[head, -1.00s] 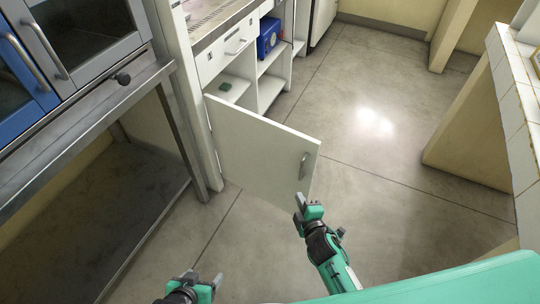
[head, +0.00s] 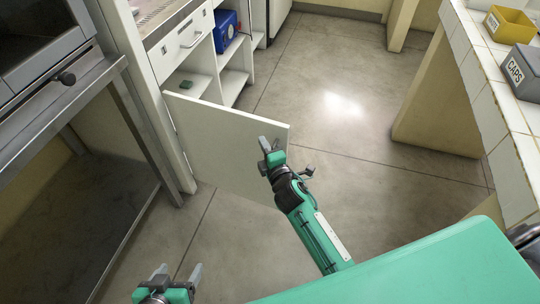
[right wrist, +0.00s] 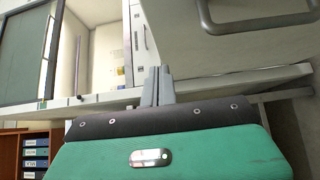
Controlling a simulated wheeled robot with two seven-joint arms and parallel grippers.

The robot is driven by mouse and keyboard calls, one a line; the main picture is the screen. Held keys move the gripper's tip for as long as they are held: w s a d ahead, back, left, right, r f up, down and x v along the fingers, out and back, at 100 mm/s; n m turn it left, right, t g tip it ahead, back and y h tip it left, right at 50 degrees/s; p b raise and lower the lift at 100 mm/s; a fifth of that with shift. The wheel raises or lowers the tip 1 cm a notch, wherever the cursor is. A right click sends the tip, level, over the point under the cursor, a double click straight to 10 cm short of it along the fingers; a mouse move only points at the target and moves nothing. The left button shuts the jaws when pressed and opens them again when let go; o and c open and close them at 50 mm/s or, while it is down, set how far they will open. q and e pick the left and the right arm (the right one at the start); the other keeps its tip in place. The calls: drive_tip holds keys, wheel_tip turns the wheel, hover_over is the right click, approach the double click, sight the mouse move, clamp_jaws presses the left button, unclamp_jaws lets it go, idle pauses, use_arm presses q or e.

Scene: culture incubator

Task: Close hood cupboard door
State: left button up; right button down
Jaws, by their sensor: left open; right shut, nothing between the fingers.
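The white hood cupboard door (head: 222,142) stands open, swung out from the cupboard into the aisle. Its metal handle (right wrist: 262,22) shows at the top right of the right wrist view; in the head view my right gripper covers that area. My right gripper (head: 268,146) is in front of the door's free edge, shut and empty; whether it touches the door I cannot tell. Its closed fingers also show in the right wrist view (right wrist: 158,86). My left gripper (head: 178,274) is open and empty, low in the head view, away from the door.
The open cupboard holds a shelf (head: 190,82) with a small green item, and a blue box (head: 226,28) stands behind. A metal-framed bench (head: 100,85) is at left. A tiled counter (head: 495,110) with yellow and grey bins is at right. The floor between is clear.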

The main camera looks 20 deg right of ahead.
sight(263, 123)
drive_tip(key=shift+w+d, duration=0.4)
drive_tip(key=shift+w, duration=0.4)
drive_tip(key=shift+w+d, duration=0.4)
drive_tip(key=shift+w, duration=0.45)
drive_tip(key=shift+w+d, duration=0.4)
drive_tip(key=shift+w, duration=0.4)
